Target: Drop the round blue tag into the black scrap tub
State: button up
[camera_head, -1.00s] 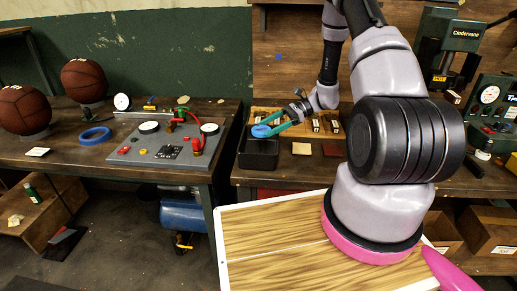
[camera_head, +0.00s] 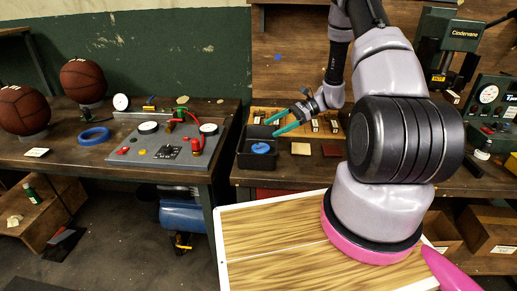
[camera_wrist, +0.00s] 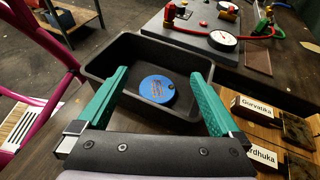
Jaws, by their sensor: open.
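The round blue tag (camera_head: 261,148) lies inside the black scrap tub (camera_head: 243,161) on the right-hand bench. In the wrist view the tag (camera_wrist: 157,89) rests on the floor of the tub (camera_wrist: 100,57), flat, with lettering and a small hole on its face. My gripper (camera_head: 271,126) is open and empty, with its teal fingers above the tub. In the wrist view the gripper (camera_wrist: 162,88) has its fingers spread wide, one on each side of the tag and apart from it.
Labelled wooden slots (camera_wrist: 254,106) stand right of the tub in the wrist view. A grey board with gauges and red parts (camera_head: 150,150) and a blue ring (camera_head: 95,136) lie on the left bench. A gap separates the benches.

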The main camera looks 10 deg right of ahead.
jog(key=v, duration=0.8)
jog(key=s+a+r+n+h, duration=0.3)
jog(key=r, duration=0.6)
jog(key=s+a+r+n+h, duration=0.2)
jog(key=s+r+n+h, duration=0.15)
jog(key=r, duration=0.65)
jog(key=s+a+r+n+t+h, duration=0.2)
jog(key=s+r+n+t+h, duration=0.3)
jog(key=s+r, duration=0.9)
jog(key=s+n+t, duration=0.1)
jog(key=s+t, duration=0.1)
jog(key=t, duration=0.1)
jog(key=shift+s, duration=0.35)
jog(key=shift+n, duration=0.25)
